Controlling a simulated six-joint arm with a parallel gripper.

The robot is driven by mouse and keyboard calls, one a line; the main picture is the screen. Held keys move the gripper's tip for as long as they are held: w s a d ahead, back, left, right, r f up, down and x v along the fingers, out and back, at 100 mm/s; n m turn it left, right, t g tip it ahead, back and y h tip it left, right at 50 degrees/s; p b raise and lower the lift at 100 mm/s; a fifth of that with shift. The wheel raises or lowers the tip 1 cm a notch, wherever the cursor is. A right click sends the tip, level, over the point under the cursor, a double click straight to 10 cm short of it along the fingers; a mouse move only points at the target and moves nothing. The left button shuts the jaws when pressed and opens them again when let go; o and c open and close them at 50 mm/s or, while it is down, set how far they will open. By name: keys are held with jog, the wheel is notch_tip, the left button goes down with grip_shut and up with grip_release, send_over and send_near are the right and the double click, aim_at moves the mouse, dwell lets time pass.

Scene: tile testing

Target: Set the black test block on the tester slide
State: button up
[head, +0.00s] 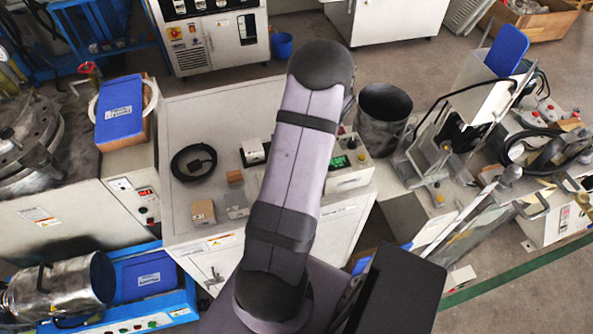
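The tester slide is not clearly identifiable either. A light grey tester-like device (352,172) with a small green display stands at the right of the white-topped cabinet (190,115), partly covered by my arm. My arm rises across the middle of the view, and its far links and my gripper do not show. Whether the gripper holds anything is hidden.
A dark bucket (383,112) stands behind, at the right. A blue-topped box (120,111) is at the left. The cabinet top's back left is clear.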

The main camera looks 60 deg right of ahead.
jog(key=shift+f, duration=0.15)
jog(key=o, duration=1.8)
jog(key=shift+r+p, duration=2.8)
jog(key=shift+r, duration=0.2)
